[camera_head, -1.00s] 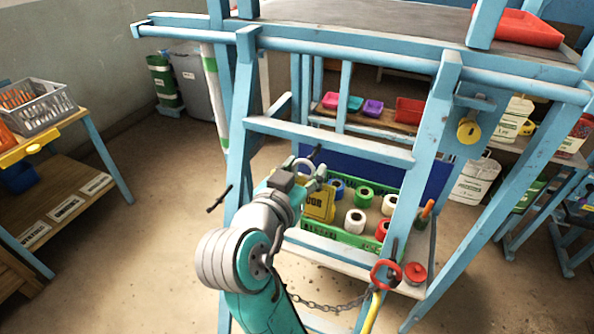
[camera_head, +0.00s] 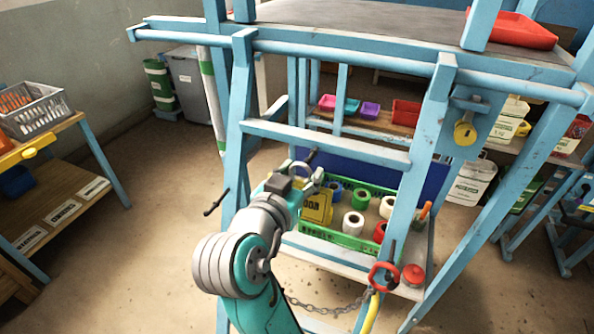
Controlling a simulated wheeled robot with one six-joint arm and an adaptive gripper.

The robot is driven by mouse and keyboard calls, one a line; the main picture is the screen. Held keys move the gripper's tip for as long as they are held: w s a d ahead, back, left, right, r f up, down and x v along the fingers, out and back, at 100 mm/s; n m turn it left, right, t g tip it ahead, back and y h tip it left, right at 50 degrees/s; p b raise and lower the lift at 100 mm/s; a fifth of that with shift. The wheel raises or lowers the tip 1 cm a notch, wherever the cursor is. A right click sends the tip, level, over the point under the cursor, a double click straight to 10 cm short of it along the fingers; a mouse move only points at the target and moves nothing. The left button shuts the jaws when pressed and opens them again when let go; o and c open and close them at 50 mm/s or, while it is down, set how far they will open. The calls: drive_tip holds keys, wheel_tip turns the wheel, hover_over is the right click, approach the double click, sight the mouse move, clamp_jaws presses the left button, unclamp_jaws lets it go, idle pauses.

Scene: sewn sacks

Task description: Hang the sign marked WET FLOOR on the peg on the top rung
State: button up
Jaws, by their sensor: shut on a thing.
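A yellow sign (camera_head: 317,208) with dark lettering hangs upright at my gripper (camera_head: 315,178). Part of its lettering is hidden by my arm, so I cannot read it in full. My gripper is shut on the sign's upper part. A dark peg (camera_head: 312,154) shows at this rung, just above my gripper. The sign is below the peg and looks apart from it.
A green crate (camera_head: 345,238) with several coloured rolls stands behind the sign. Another dark peg (camera_head: 217,203) sticks out at the left post. Open floor lies to the left.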

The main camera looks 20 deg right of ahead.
sight(310, 158)
drive_tip(key=shift+r+x, duration=0.2)
drive_tip(key=shift+x, duration=1)
drive_tip(key=shift+r+x, duration=0.2)
drive_tip(key=shift+x, duration=1)
idle(1.0)
drive_tip(key=shift+w+d+f, duration=0.2)
drive_tip(key=shift+f, duration=0.25)
idle(0.6)
idle(0.4)
drive_tip(key=o, duration=1.2)
drive_tip(key=shift+c, duration=0.2)
drive_tip(key=shift+s+a, duration=0.1)
drive_tip(key=v, duration=0.8)
drive_tip(key=shift+s+a, duration=0.25)
drive_tip(key=shift+s, duration=0.05)
idle(0.5)
